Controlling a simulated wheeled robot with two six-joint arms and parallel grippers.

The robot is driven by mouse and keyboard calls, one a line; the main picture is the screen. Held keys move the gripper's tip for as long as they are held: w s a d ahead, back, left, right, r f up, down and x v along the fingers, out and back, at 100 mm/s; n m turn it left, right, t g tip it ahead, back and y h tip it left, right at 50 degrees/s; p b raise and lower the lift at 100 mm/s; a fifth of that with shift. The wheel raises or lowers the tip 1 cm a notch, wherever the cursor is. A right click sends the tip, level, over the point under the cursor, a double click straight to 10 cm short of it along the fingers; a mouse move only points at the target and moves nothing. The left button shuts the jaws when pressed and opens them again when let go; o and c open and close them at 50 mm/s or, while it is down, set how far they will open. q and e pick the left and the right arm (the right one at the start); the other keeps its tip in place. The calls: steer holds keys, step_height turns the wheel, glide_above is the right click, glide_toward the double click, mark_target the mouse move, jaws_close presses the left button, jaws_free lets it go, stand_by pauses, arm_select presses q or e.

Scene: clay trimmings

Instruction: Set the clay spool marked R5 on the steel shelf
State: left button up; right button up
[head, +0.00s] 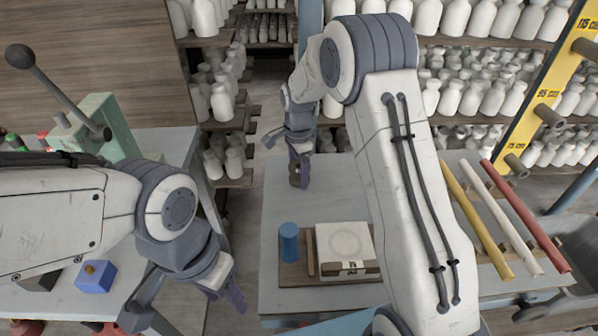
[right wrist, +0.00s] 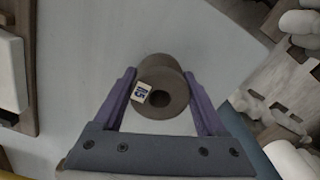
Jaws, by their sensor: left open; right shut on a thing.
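A brown clay spool (right wrist: 163,70) with a round hole and a small white label is between the purple fingers of my right gripper (right wrist: 163,98). The label is turned and its marking is hard to read. In the head view my right gripper (head: 300,158) points down over the far left part of the grey table (head: 330,200), with the spool (head: 294,179) at its fingertips. I cannot tell whether the spool touches the tabletop. My left gripper (head: 190,300) is open and empty at the lower left. I cannot tell which surface is the steel shelf.
A blue cylinder (head: 289,243) and a white slab (head: 345,250) sit on a board on the table. Yellow, white and red rods (head: 525,215) lie at right. Racks of white bottles (head: 465,95) stand behind. A green press (head: 105,125) and blue block (head: 95,277) are left.

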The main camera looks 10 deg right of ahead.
mark_target(298, 166)
steer(key=o, duration=1.6)
steer(key=shift+f, duration=0.1)
step_height(298, 166, up, 12)
steer(key=shift+r+p, duration=0.1)
steer(key=shift+p, duration=0.3)
steer(key=shift+a+r, duration=0.1)
steer(key=shift+r, duration=0.05)
steer(key=s+a+r+n, duration=0.2)
steer(key=s+a+n, duration=0.5)
steer(key=s, duration=0.2)
steer(key=s+a+f+n, duration=0.1)
steer(key=s+n, duration=0.4)
steer(key=s, duration=0.3)
steer(key=s+a+f+n, duration=0.1)
steer(key=s+n, duration=0.4)
steer(key=s, duration=0.3)
steer(key=s+a+f+n+y, duration=0.1)
steer(key=s+n, duration=0.5)
steer(key=s, duration=0.2)
steer(key=shift+s, duration=0.25)
